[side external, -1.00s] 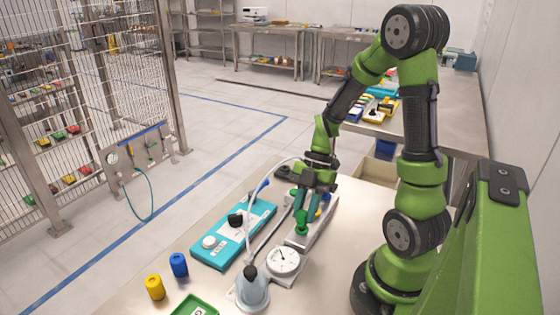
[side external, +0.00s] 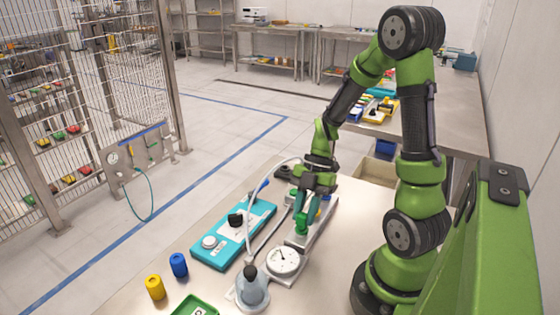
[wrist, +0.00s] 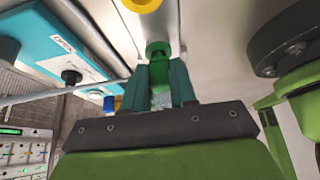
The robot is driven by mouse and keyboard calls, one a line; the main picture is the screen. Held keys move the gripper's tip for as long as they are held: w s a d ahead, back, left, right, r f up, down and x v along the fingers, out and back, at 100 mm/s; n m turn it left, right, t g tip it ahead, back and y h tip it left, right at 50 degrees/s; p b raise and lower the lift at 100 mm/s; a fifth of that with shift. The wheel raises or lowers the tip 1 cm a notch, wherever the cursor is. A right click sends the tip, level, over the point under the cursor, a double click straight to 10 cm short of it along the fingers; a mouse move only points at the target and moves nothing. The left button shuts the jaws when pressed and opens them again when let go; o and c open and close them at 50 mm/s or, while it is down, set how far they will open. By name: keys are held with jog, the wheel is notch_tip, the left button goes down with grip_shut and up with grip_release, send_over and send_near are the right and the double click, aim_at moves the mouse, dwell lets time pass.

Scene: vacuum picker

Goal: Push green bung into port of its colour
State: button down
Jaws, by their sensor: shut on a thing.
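My gripper (side external: 303,213) points down over the pale port block (side external: 321,232) and is shut on the green bung (side external: 302,226). In the wrist view, the teal fingers (wrist: 160,72) close around the green bung (wrist: 158,49), which sticks out past their tips. The bung's lower end is at or just above the block; I cannot tell whether it is inside a port. The green port is hidden. A yellow ring (wrist: 142,4) shows at the top of the wrist view.
A gauge (side external: 283,260) and a flask (side external: 252,289) with a hose stand in front of the block. A teal box (side external: 232,251) lies to the left. Loose yellow (side external: 155,287) and blue (side external: 178,265) cylinders and a green tray (side external: 190,307) are at the front left.

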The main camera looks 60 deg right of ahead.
jog(key=shift+f, duration=0.45)
jog(key=c, duration=0.8)
grip_release()
jog(key=shift+v, duration=3)
